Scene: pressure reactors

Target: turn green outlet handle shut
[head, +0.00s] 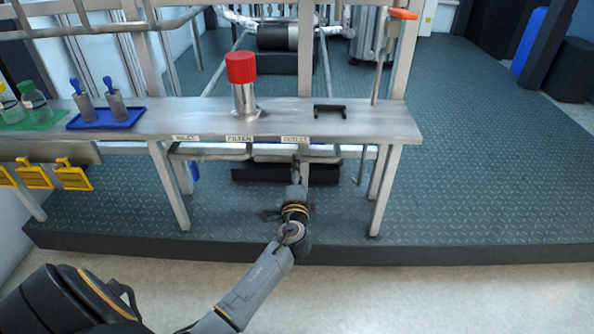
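The bench (375,122) carries small labels on its front edge; the right one, the outlet label (295,139), sits above a pipe. No green handle can be made out; my arm and the bench edge cover the spot below that label. My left arm reaches up from the bottom, and my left gripper (297,172) is at the pipe just under the outlet label. Its fingertips are too small and too hidden to tell whether they hold anything. My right gripper is not in view.
A metal filter housing with a red top (241,68) and a black bracket (330,110) stand on the bench. An orange handle (402,14) is on the upright at right. Yellow tags (72,176) hang at left. Bench legs (384,190) flank my arm.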

